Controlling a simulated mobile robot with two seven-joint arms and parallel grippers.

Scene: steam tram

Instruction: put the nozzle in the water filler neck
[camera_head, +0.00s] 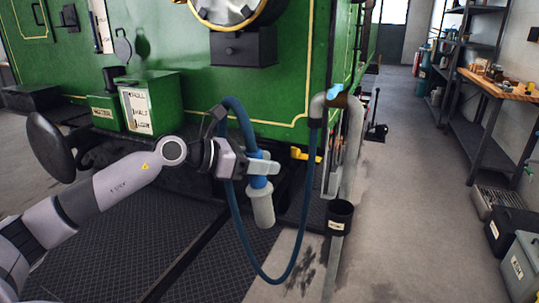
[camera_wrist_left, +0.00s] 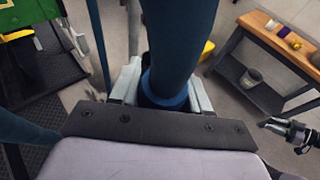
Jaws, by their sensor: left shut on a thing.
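My left gripper (camera_head: 262,167) is shut on the nozzle (camera_head: 263,205), which has a blue collar and a pale grey tip pointing down. It hangs in the air in front of the tram. In the left wrist view the blue nozzle body (camera_wrist_left: 178,50) stands between the fingers; its tip is hidden. A dark blue hose (camera_head: 235,220) loops from it to a standpipe. A short black neck (camera_head: 114,73), apparently the water filler neck, is at the green tank, left of and beyond the gripper. My right gripper (camera_wrist_left: 283,128) seems to show small in the left wrist view; its jaws are unclear.
A green box (camera_head: 150,103) with a FULL/HALF gauge stands by the tram side. The grey standpipe (camera_head: 352,140) and a black bucket (camera_head: 340,215) are right of the nozzle. A workbench (camera_head: 500,85) and crates line the right wall. The aisle floor is clear.

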